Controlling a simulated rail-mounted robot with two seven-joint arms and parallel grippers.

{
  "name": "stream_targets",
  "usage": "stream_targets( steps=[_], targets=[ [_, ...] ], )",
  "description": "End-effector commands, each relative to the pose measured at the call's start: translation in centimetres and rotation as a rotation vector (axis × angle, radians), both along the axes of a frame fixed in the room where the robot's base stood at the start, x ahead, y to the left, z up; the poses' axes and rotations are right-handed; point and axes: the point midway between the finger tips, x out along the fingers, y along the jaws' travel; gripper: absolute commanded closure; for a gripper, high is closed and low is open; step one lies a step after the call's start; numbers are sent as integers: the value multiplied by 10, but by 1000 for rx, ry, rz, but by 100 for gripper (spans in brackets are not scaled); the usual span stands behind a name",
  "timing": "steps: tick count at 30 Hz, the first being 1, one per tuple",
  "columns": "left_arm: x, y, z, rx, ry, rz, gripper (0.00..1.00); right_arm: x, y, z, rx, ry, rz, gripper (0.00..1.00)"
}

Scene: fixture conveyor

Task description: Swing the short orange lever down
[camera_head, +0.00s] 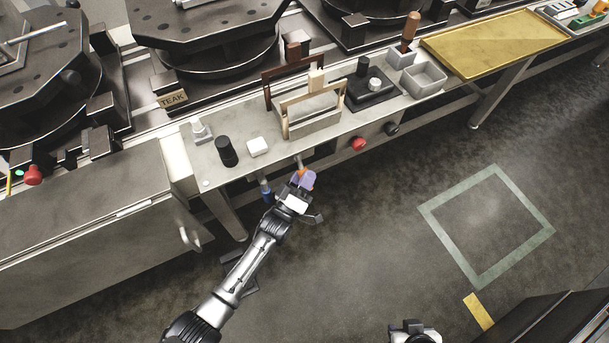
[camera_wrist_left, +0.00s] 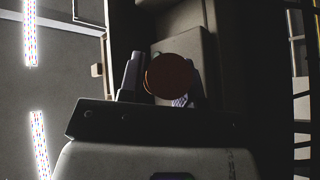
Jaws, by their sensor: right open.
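The short orange lever (camera_head: 301,171) sticks out from the front edge of the metal bench, and its orange tip shows just at my left gripper (camera_head: 302,181). In the left wrist view, a round, dark orange-brown knob (camera_wrist_left: 169,76) sits between my left gripper's fingers (camera_wrist_left: 160,85). It covers part of one finger, so I cannot tell whether they clamp it. My right gripper (camera_head: 414,332) is at the bottom edge of the head view, open and far from the lever, partly cut off.
A blue-ended lever (camera_head: 266,189) hangs just left of the orange one. A red button (camera_head: 358,144) and a black knob (camera_head: 391,129) are on the bench front to the right. Wooden-handled frames (camera_head: 312,105) stand on the bench above. The floor in front is clear.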

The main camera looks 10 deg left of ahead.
Motion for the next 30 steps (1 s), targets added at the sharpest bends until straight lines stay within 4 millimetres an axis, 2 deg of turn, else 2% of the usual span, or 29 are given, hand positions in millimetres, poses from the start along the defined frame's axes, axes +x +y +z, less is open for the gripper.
stream_targets(
  steps=[1,7,17,20,30],
  targets=[
    [0,0,0,0,0,0,64,0,0,0,1,0,-1,57],
    [0,0,0,0,0,0,45,0,1,0,5,0,-4,57],
    [-5,2,-1,0,2,0,45,0,3,3,11,1,-7,57],
    [-16,7,-5,1,3,0,45,0,3,9,11,1,-7,57],
    [-73,32,-28,1,4,0,45,0,2,29,7,0,-4,57]
  ],
)
